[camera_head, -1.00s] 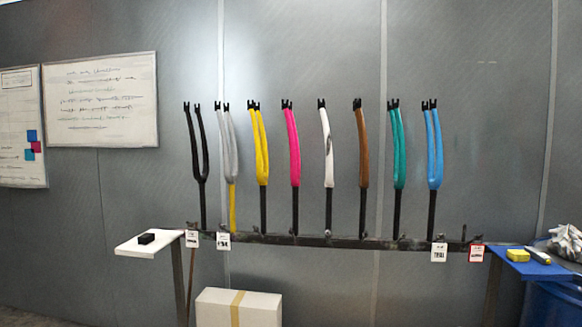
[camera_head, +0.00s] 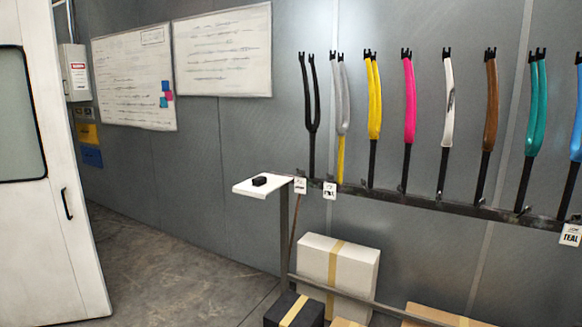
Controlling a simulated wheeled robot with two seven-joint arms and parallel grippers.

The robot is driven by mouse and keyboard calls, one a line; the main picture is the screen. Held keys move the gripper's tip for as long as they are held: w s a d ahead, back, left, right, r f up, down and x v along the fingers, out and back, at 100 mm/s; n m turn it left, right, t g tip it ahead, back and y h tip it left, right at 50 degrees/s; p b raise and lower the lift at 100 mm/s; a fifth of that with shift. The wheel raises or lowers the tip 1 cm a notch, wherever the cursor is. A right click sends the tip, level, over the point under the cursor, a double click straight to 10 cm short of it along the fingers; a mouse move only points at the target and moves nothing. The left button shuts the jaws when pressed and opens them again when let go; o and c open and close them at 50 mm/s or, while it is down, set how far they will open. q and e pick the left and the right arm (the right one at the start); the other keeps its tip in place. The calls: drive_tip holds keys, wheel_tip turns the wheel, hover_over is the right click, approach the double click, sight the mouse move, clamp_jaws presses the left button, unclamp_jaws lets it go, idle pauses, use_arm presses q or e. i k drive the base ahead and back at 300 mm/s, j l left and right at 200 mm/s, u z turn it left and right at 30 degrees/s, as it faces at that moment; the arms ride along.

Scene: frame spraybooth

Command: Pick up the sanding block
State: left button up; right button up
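A small black block (camera_head: 260,181), which looks like the sanding block, lies on a small white shelf (camera_head: 247,190) at the left end of the fork rack. It is small in the view, so its surface detail cannot be made out. Nothing touches it except the shelf. Neither of my grippers shows in the head view.
A rack rail (camera_head: 408,199) holds several upright coloured forks to the right of the shelf. Cardboard boxes, one of them white and taped (camera_head: 338,270), stand on the floor below. A white door (camera_head: 45,230) stands at the left. The floor (camera_head: 185,255) between door and shelf is clear.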

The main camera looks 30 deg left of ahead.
sight(259, 181)
drive_tip(key=i+j, duration=0.75)
drive_tip(key=j, duration=0.2)
drive_tip(key=i+j+z, duration=0.1)
drive_tip(key=i+j, duration=0.65)
drive_tip(key=j, duration=0.2)
drive_tip(key=i+j+z, duration=0.1)
drive_tip(key=i+j, duration=0.65)
drive_tip(key=j, duration=0.25)
